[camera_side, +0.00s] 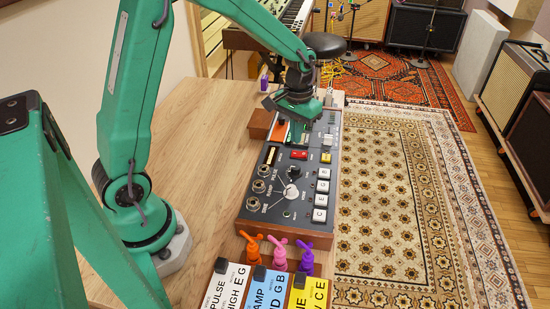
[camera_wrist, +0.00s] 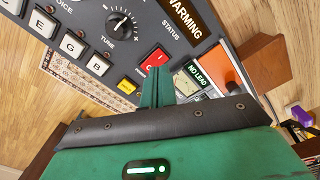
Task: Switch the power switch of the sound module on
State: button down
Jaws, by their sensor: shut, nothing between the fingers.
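The sound module is a dark panel in a wooden case (camera_side: 246,210) on the table, and its panel also fills the top of the wrist view. A red rocker switch (camera_wrist: 154,59), seemingly the power switch, is set in the panel; it also shows in the side view (camera_side: 299,155). I cannot tell which side of it is pressed. A status display (camera_wrist: 185,20) reads "WARMING". My gripper (camera_wrist: 155,75) is shut and empty, its green fingertips close to the red switch; whether they touch is unclear. In the side view my gripper (camera_side: 301,141) hangs over the module's far part.
A yellow button (camera_wrist: 126,86) and a "NO LEAD" display (camera_wrist: 194,73) flank my fingers. A tune knob (camera_wrist: 122,24) and lettered white keys (camera_side: 320,200) are nearby. The wooden table (camera_side: 205,150) is clear on the left.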

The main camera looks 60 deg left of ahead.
aim_at(295, 153)
jog(key=shift+r, duration=1.6)
jog(key=s+d+r+m+t, duration=0.1)
jog(key=s+d+r+t, duration=0.1)
jog(key=s+r, duration=0.4)
jog(key=s+d+r+m+t, duration=0.1)
jog(key=s+r, duration=0.5)
jog(key=s, duration=0.7)
jog(key=shift+d+m+t, duration=0.35)
jog(key=shift+m+t, duration=0.15)
jog(key=shift+t, duration=0.8)
jog(key=shift+s, duration=0.1)
